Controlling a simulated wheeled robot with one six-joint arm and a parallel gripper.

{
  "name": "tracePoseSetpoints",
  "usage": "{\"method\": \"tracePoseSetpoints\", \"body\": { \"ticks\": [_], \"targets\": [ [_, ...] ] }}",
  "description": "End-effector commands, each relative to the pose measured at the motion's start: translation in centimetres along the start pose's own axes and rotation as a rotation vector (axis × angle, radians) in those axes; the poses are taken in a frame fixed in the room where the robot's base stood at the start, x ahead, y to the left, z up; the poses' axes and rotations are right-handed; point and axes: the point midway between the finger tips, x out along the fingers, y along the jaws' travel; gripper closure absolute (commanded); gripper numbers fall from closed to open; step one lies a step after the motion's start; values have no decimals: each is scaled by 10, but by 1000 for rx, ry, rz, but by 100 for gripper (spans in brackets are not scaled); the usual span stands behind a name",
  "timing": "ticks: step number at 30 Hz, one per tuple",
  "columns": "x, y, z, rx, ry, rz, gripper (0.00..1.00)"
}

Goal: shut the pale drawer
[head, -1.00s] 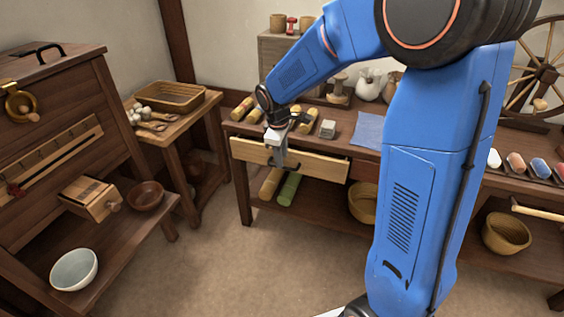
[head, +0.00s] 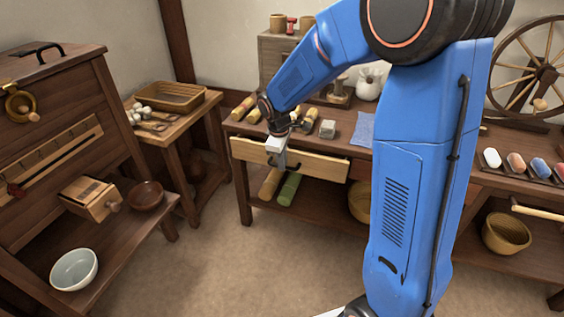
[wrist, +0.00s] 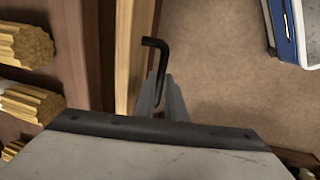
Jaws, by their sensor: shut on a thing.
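The pale drawer (head: 322,165) is in the front of the dark workbench, below its top. Its light wood front also shows in the wrist view (wrist: 131,45), with a narrow gap behind it. A black bent handle (wrist: 153,43) stands out from that front. My gripper (head: 279,163) is at the drawer front, left of its middle. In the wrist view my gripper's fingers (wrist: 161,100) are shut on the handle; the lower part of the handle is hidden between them. My wrist covers part of the drawer in the head view.
Yellow rolls (head: 243,108) and a grey block (head: 327,129) lie on the bench top (head: 345,140). A green roll (head: 289,189) lies on the shelf below. A side table (head: 180,118) stands left of the bench. The floor (head: 250,265) in front is clear.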

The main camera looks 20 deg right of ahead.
Motion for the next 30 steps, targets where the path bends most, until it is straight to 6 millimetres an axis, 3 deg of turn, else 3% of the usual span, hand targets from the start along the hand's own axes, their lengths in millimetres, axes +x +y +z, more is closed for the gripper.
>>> {"method": "tracePoseSetpoints", "body": {
  "ticks": [8, 16, 17, 19, 30],
  "targets": [
    [6, 37, 0, 1, 1, 2, 100],
    [6, 41, 0, 0, 3, 5, 100],
    [6, 41, 0, 0, 3, 6, 87],
    [6, 41, 0, 0, 3, 5, 71],
    [0, 40, 0, 0, 2, 4, 71]
  ]
}}
